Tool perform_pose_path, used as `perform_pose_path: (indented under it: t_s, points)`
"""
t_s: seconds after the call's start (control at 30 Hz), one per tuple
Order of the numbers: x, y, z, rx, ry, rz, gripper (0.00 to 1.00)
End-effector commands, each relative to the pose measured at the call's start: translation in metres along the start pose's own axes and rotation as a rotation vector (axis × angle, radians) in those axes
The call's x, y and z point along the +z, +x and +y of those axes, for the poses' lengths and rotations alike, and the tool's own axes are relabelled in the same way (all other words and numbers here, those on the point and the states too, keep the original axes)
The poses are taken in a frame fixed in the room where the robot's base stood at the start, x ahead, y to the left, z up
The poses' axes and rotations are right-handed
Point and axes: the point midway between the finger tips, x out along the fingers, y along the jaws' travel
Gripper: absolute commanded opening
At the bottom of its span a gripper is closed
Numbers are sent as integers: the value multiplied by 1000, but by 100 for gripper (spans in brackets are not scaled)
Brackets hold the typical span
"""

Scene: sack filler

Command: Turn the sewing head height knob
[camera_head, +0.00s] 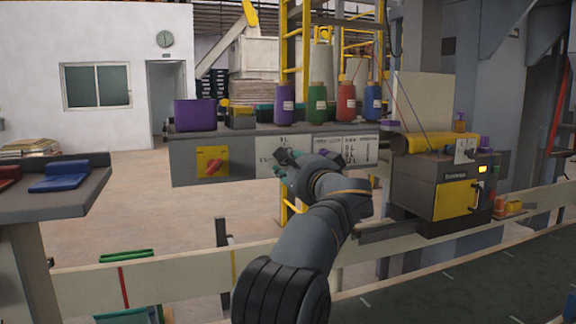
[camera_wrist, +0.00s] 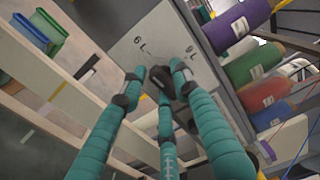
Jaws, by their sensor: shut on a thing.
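The knob (camera_wrist: 159,77) shows in the wrist view as a dark piece on a pale marked plate (camera_wrist: 140,38) on the front of a grey panel. My gripper (camera_wrist: 156,82) has teal fingers with dark tips, and they are closed around the knob. The fingers hide most of it, so its turn angle cannot be told. In the head view my gripper (camera_head: 283,170) is at the middle of the long grey panel (camera_head: 240,150), against its front face. My forearm and wrist cover part of the panel there.
A red switch (camera_head: 212,167) on a yellow plate sits left on the panel. Spools, including a green one (camera_head: 317,103), stand along its top. A grey and yellow machine (camera_head: 445,190) is at the right. A conveyor (camera_head: 470,275) with a pale rail (camera_head: 185,278) lies below.

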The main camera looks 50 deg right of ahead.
Motion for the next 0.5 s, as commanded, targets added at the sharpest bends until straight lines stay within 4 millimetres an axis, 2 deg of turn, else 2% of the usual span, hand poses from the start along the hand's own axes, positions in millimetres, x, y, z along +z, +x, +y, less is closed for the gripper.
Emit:
perform_pose_path:
  t_s: [0.2, 0.4, 0.43, 0.5]
  points:
    - [-1, 0, 5, 10, 80, 2, 4]
    - [-1, 0, 6, 12, 82, 2, 4]
    - [-1, 0, 6, 12, 82, 2, 31]
    - [-1, 0, 6, 12, 82, 2, 35]
